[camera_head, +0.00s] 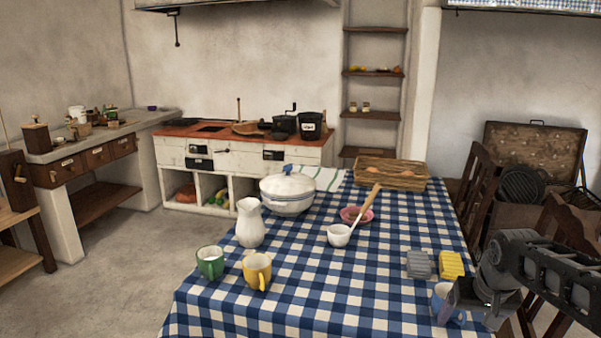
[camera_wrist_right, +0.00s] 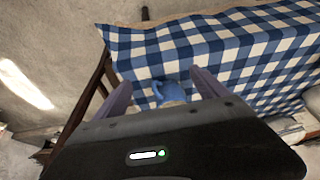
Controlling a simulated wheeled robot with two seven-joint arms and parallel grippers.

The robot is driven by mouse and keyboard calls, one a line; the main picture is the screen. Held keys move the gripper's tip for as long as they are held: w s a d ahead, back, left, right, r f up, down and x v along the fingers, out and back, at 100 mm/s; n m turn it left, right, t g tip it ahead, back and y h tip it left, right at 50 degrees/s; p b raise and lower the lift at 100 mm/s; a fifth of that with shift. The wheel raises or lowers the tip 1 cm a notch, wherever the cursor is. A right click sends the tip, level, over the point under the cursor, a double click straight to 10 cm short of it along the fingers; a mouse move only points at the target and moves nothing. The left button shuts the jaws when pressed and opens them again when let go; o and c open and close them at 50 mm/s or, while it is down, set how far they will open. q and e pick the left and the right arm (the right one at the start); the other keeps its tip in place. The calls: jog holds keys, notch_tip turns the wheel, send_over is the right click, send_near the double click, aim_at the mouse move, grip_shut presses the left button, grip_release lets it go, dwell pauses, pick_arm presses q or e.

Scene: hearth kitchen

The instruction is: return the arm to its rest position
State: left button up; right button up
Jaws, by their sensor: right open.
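My right gripper (camera_head: 466,300) is at the right front of the table in the head view. Its jaws are open. A blue mug (camera_head: 442,293) stands on the cloth right beside it, partly hidden by the gripper. In the right wrist view, the two fingers of my right gripper (camera_wrist_right: 160,82) are spread apart, and the blue mug (camera_wrist_right: 174,92) shows between and beyond them, with its handle to the left. I cannot tell how much gap lies between fingers and mug. My left gripper is not in view.
The table (camera_head: 300,290) has a blue checked cloth. On it are a grey block (camera_head: 419,265), a yellow block (camera_head: 451,265), a green mug (camera_head: 210,263), a yellow mug (camera_head: 257,271), a white jug (camera_head: 249,224) and a lidded tureen (camera_head: 287,196). Chairs (camera_head: 478,190) stand along the right side.

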jog(key=s+a+f+n+g+y+p, duration=0.1)
jog(key=s+a+f+y+p, duration=0.15)
jog(key=a+f, duration=0.8)
jog(key=s+a+f+n+g+y+p, duration=0.1)
jog(key=s+a+f+y+p, duration=0.15)
jog(key=a+f, duration=0.8)
jog(key=s+a+f+p, duration=0.1)
jog(key=s+a+f, duration=0.2)
jog(key=s, duration=0.3)
jog(key=s+a+f+g+p, duration=0.1)
jog(key=s+a+f, duration=0.2)
jog(key=s, duration=0.4)
jog(key=s+a+f+p, duration=0.1)
jog(key=s+a+f, duration=0.2)
jog(key=s, duration=0.4)
jog(key=shift+s+a+f+p, duration=0.25)
jog(key=shift+a+p, duration=0.05)
jog(key=shift+a, duration=0.6)
